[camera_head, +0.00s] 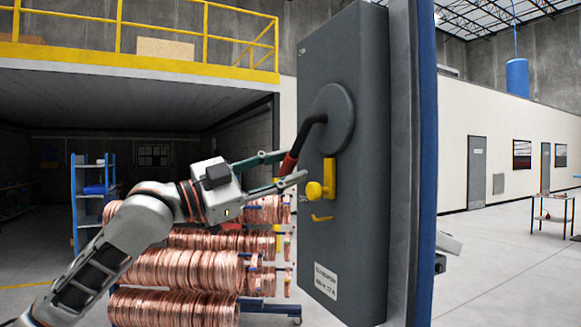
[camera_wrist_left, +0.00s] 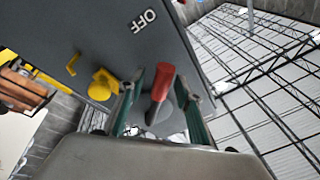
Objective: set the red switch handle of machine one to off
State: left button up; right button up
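The grey switch box (camera_head: 345,220) stands upright in the head view. A round disc (camera_head: 335,112) on it carries a bent black lever ending in the red switch handle (camera_head: 289,163). The handle points down and left, out from the box. My left gripper (camera_head: 295,164) has its fingers on either side of the red handle. In the left wrist view the red handle (camera_wrist_left: 160,82) shows between the two green fingers (camera_wrist_left: 158,103), with gaps beside it. An OFF label (camera_wrist_left: 144,20) is on the box there.
A yellow knob and latch (camera_head: 322,188) stick out of the box just below the handle. Copper coils (camera_head: 180,275) are stacked behind my left arm. A blue shelf (camera_head: 88,195) stands farther left. Open floor (camera_head: 500,270) lies right of the box.

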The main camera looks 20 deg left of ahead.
pick_arm(q)
jog(key=v, duration=0.5)
jog(key=shift+s+a+f, duration=0.1)
jog(key=shift+a, duration=0.05)
jog(key=shift+s+a, duration=0.2)
jog(key=shift+s, duration=0.25)
